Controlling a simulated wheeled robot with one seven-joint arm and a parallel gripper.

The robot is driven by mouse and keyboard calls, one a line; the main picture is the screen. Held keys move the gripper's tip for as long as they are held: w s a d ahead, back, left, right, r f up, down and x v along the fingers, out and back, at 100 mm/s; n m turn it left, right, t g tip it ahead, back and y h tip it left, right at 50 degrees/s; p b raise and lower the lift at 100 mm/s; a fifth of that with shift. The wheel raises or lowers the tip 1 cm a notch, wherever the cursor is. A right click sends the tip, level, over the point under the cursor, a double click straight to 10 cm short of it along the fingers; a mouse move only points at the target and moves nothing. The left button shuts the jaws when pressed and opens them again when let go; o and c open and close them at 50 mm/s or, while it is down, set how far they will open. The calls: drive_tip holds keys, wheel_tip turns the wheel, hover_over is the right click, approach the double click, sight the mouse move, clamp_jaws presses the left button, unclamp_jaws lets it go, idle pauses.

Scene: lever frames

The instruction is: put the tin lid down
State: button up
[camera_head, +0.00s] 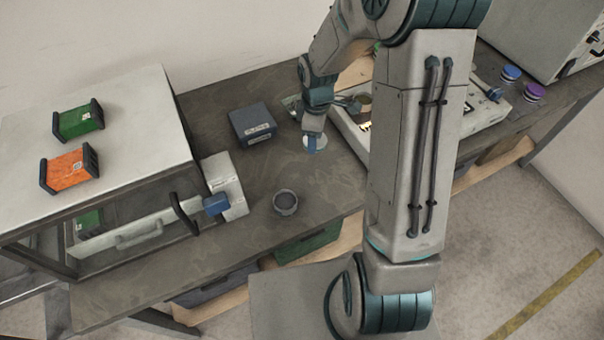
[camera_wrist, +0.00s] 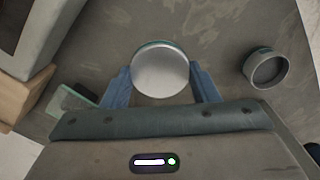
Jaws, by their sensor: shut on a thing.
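The tin lid (camera_wrist: 160,72) is a round, pale metal disc with a thin greenish rim. My gripper (camera_wrist: 161,88) has its two blue fingers on either side of it and is shut on it. In the head view my gripper (camera_head: 314,141) is over the dark workbench, with the lid (camera_head: 315,144) showing as a small pale disc at its fingertips. I cannot tell whether the lid touches the bench. An open, round grey tin (camera_wrist: 266,68) stands on the bench to the right in the wrist view. The tin also shows in the head view (camera_head: 285,202), nearer the bench's front edge.
A dark blue box (camera_head: 252,124) sits left of my gripper. A grey cabinet (camera_head: 110,130) with a green and an orange module on top stands at the left. A light tray-like unit (camera_head: 347,128) lies right of my gripper. Bare bench (camera_head: 330,185) surrounds the tin.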

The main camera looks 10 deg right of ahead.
drive_tip(key=n, duration=0.1)
drive_tip(key=r+n, duration=0.1)
drive_tip(key=n, duration=0.2)
drive_tip(key=shift+s+a+r, duration=0.15)
drive_tip(key=shift+s, duration=0.15)
drive_tip(key=n, duration=0.1)
drive_tip(key=r+n, duration=0.1)
drive_tip(key=n, duration=0.2)
drive_tip(key=shift+s+a+r+b, duration=0.15)
drive_tip(key=shift+s+a+b, duration=0.05)
drive_tip(key=shift+s+b, duration=0.15)
drive_tip(key=n, duration=0.1)
drive_tip(key=r+n, duration=0.1)
drive_tip(key=n, duration=0.2)
drive_tip(key=shift+s+a+r+n, duration=0.2)
drive_tip(key=shift+s+a+n, duration=0.05)
drive_tip(key=shift+s+n, duration=0.15)
drive_tip(key=shift+s+a+r+n, duration=0.1)
drive_tip(key=shift+s+r+n, duration=0.15)
drive_tip(key=shift+n, duration=0.65)
drive_tip(key=shift+a, duration=0.1)
hover_over(269, 163)
wheel_tip(269, 163, down, 7)
drive_tip(key=shift+r, duration=0.1)
drive_tip(key=shift+f+p, duration=0.5)
drive_tip(key=shift+f, duration=1.5)
drive_tip(key=shift+f, duration=0.1)
